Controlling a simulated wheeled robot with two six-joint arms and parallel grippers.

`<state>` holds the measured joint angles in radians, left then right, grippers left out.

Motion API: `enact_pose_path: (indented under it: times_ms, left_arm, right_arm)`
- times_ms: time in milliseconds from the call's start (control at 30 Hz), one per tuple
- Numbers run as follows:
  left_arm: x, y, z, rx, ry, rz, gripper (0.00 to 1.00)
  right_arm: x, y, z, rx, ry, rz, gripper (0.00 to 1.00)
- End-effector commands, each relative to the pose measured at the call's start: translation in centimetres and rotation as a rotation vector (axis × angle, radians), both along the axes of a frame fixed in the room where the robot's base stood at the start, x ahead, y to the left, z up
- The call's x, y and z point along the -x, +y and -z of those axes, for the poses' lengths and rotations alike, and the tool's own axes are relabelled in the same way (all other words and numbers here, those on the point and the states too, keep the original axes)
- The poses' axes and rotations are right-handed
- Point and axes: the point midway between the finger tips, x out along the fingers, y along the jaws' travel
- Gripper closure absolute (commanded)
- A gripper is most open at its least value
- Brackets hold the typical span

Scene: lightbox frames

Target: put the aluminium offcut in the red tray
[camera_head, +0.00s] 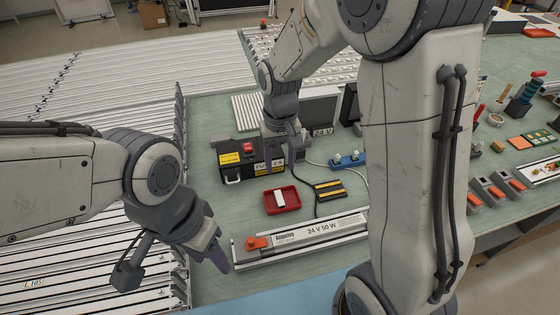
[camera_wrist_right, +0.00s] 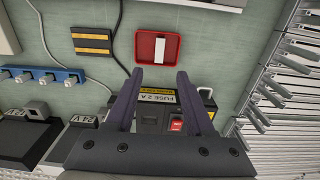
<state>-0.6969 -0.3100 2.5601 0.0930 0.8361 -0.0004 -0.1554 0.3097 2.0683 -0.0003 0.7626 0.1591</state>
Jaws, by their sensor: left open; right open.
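The red tray (camera_head: 269,208) lies on the green bench top in front of the black and yellow box. A pale, flat strip that looks like the aluminium offcut (camera_head: 280,199) lies inside it. The wrist view also shows the red tray (camera_wrist_right: 139,48) and the pale offcut (camera_wrist_right: 159,49), with nothing gripping it. My right gripper (camera_head: 283,155) is open and empty above the box, behind the tray; in the wrist view its fingertips (camera_wrist_right: 159,74) point toward the tray's near edge. My left gripper (camera_head: 216,255) hangs at the lower left, by the rail's left end, apart from the tray.
The black and yellow fuse box (camera_head: 232,171) stands behind the tray. A yellow-striped black block (camera_head: 329,190) and a blue socket strip (camera_head: 348,161) lie to the right. A long 24 V light rail (camera_head: 300,238) crosses in front. Cables run across the bench between them.

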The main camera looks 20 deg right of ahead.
Motion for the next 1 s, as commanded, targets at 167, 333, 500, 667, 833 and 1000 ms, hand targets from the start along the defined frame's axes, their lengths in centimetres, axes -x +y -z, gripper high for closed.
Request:
enact_pose_path:
  times_ms: [167, 333, 500, 667, 833, 1000]
  left_arm:
    - [0.0, 0.0, 0.0, 0.000, 0.000, 0.000, 0.50]
    - [0.0, 0.0, 0.0, 0.000, 0.000, 0.000, 0.50]
    - [0.0, 0.0, 0.0, 0.000, 0.000, 0.000, 0.50]
    - [0.0, 0.0, 0.0, 0.000, 0.000, 0.000, 0.50]
    - [0.0, 0.0, 0.0, 0.000, 0.000, 0.000, 0.50]
    - [0.0, 0.0, 0.0, 0.000, 0.000, 0.000, 0.50]
  right_arm:
    - [2.5, 2.4, -2.1, -0.011, -0.009, -0.085, 0.46]
    - [10.9, 6.9, -4.6, -0.043, -0.024, -0.332, 0.46]
    - [18.6, 8.3, -5.4, -0.072, -0.028, -0.547, 0.46]
    - [21.6, 8.2, -5.3, -0.086, -0.028, -0.637, 0.46]
    - [21.8, 8.1, -5.2, -0.086, -0.026, -0.643, 0.46]
    - [21.8, 8.1, -5.2, -0.086, -0.027, -0.641, 0.46]
